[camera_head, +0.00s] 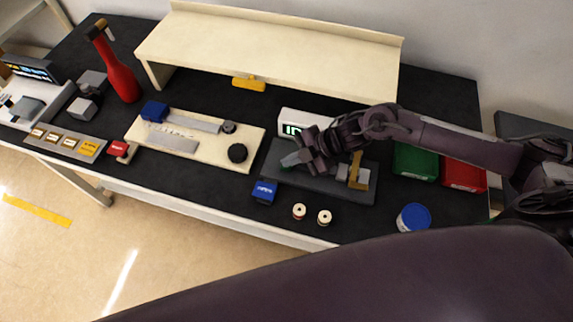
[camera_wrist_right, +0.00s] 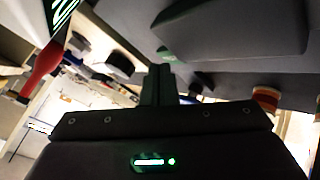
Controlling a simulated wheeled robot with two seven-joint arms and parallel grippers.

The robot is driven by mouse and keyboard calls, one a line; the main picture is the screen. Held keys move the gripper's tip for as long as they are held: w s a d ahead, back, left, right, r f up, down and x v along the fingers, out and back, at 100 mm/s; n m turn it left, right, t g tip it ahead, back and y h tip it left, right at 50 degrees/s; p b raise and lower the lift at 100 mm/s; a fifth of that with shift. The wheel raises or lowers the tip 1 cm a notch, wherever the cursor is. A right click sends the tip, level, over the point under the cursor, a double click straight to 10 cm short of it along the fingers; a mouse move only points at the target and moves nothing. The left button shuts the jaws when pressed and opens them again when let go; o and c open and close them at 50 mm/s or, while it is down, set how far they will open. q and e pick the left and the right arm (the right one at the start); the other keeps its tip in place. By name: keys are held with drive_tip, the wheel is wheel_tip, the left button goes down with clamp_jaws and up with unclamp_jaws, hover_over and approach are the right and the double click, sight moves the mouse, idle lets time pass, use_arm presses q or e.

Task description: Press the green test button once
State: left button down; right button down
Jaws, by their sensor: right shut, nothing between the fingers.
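The green test button (camera_head: 287,160) is at the left end of a dark grey fixture (camera_head: 320,190) on the bench, partly hidden by my right gripper. My right gripper (camera_head: 298,161) is shut and empty, close to the button. In the right wrist view the shut fingers (camera_wrist_right: 158,82) point at the green button (camera_wrist_right: 165,54), which shows just past their tips. I cannot tell whether they touch it. A white display box (camera_head: 300,124) with dark green characters stands behind the fixture. My left gripper is not in view.
A tan clamp-like part (camera_head: 357,172) stands on the fixture. Green (camera_head: 415,162) and red (camera_head: 463,175) bins stand to the right. A blue box (camera_head: 264,191), two small spools (camera_head: 299,211) and a blue-lidded can (camera_head: 413,217) lie in front. A cream shelf (camera_head: 270,50) overhangs the back.

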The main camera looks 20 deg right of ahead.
drive_tip(key=shift+f+b, duration=0.3)
drive_tip(key=shift+f, duration=0.1)
drive_tip(key=shift+r, duration=0.1)
idle(0.5)
drive_tip(key=shift+r+p, duration=0.75)
wheel_tip(320, 180, up, 5)
drive_tip(key=p, duration=0.4)
idle(0.8)
